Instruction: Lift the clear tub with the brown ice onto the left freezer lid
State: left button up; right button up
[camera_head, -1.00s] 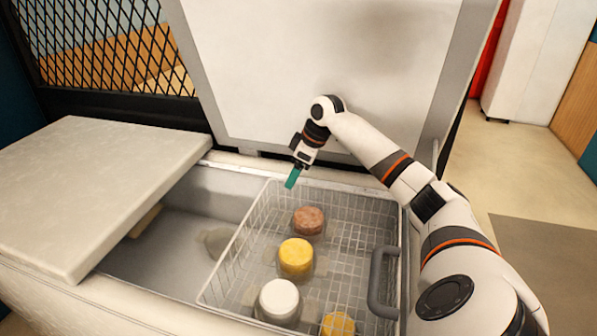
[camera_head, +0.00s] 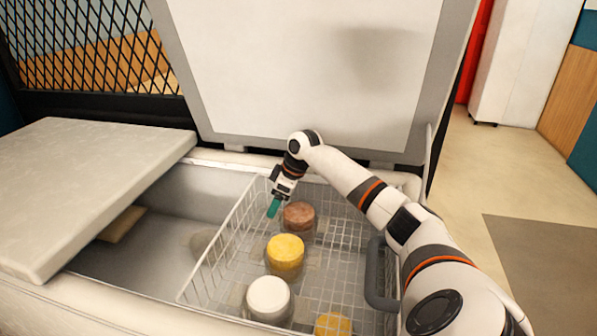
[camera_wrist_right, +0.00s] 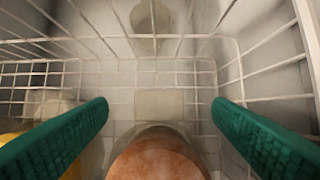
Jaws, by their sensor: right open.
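The clear tub with the brown ice (camera_head: 299,216) stands in the wire basket at its far end. It also shows in the right wrist view (camera_wrist_right: 158,158) at the bottom edge, partly cut off, between the two fingers. My right gripper (camera_head: 273,207) is open and empty, just left of the tub and above it in the head view. Its green fingers (camera_wrist_right: 160,122) stand wide apart on either side of the tub, not touching it. The left freezer lid (camera_head: 95,170) is a flat pale slab at the left with a bare top. My left gripper is not in view.
The wire basket (camera_head: 215,257) also holds a yellow tub (camera_head: 285,252), a white tub (camera_head: 268,298) and another yellow tub (camera_head: 333,325) in a row towards the front. A grey handle (camera_head: 376,275) is on the right. The raised right lid (camera_head: 310,80) stands behind the basket.

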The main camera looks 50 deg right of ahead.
jog(key=b+x, duration=0.1)
jog(key=x, duration=0.4)
jog(key=shift+w+a+f, duration=0.1)
jog(key=shift+w+f, duration=0.05)
jog(key=shift+f, duration=0.2)
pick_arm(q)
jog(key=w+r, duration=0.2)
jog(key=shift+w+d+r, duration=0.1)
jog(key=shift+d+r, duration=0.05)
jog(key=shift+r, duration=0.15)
pick_arm(e)
jog(key=shift+r, duration=0.1)
jog(key=c, duration=1.2)
